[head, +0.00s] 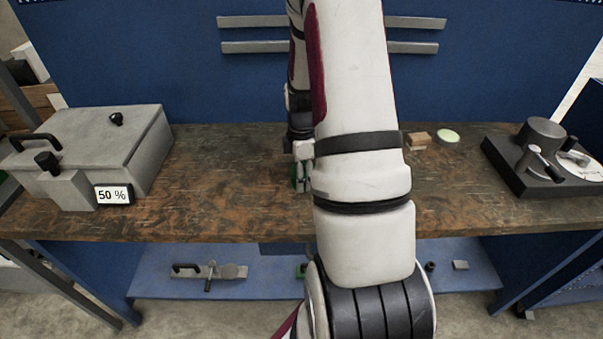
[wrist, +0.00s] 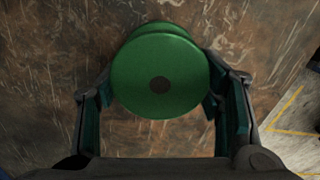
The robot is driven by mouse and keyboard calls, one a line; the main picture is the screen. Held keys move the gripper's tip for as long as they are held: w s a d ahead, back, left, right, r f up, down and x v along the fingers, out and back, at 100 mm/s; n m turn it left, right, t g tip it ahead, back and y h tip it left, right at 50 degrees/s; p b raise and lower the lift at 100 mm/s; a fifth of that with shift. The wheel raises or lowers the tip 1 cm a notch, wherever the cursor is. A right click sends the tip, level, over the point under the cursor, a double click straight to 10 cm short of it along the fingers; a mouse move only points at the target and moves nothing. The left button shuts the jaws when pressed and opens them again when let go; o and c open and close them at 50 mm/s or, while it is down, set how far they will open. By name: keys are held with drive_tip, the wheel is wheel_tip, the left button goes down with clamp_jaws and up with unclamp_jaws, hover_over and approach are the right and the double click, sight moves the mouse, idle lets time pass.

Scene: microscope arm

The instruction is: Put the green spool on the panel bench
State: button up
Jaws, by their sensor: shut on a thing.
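The green spool (wrist: 160,75) shows in the wrist view with its round flange and dark centre hole facing the camera. My gripper (wrist: 158,90) is shut on it, with one finger at each side. Behind the spool is the brown, streaked wooden top of the bench; I cannot tell whether the spool touches it. In the head view, my gripper (head: 301,172) is over the middle of the bench (head: 235,185), which has a blue panel behind it. My arm hides most of the gripper, and the spool cannot be clearly made out there.
A grey box (head: 95,140) with a "50 %" display stands at the bench's left. A dark device with a dial (head: 540,160) stands at the right. A small wooden block (head: 418,139) and a pale green disc (head: 448,135) lie at the back right. The left-middle top is clear.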

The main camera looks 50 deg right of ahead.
drive_tip(key=shift+f, duration=0.15)
drive_tip(key=o, duration=1.2)
wheel_tip(320, 180, up, 12)
drive_tip(key=w+a+r+m, duration=0.1)
drive_tip(key=a+r+m, duration=0.1)
drive_tip(key=a+r, duration=0.5)
drive_tip(key=s+a+r+m+t, duration=0.2)
drive_tip(key=s+a+r+m, duration=0.2)
drive_tip(key=a, duration=0.7)
drive_tip(key=s+a+r+m+t, duration=0.2)
drive_tip(key=s+a+r+m, duration=0.2)
drive_tip(key=s+a+r, duration=0.3)
drive_tip(key=shift+s+a+r+t, duration=0.2)
drive_tip(key=shift+s+a+t, duration=0.2)
drive_tip(key=shift+s+a, duration=1.25)
